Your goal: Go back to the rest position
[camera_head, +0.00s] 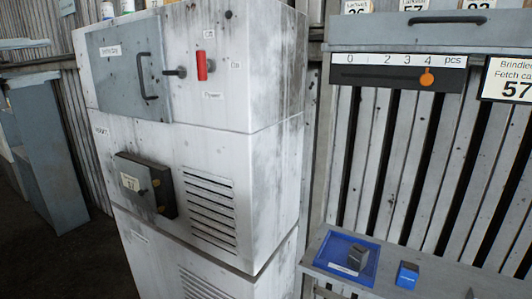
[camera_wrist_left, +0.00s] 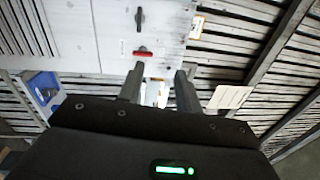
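My left gripper (camera_wrist_left: 160,74) shows in the left wrist view, with its two fingers apart and nothing held between them. Beyond the fingertips is the white cabinet (camera_head: 265,75), which also shows in the wrist view (camera_wrist_left: 105,35), with its red switch handle (camera_head: 202,66) nearby in that view (camera_wrist_left: 143,52). Neither gripper can be made out in the head view. My right gripper is not seen.
The cabinet has a grey door (camera_head: 115,70) with a black handle, and a small dark box (camera_head: 146,187) sticks out below. At right, a shelf (camera_head: 440,283) bears a blue tray (camera_head: 328,250) with a grey block (camera_head: 358,257), and a small blue item (camera_head: 407,276).

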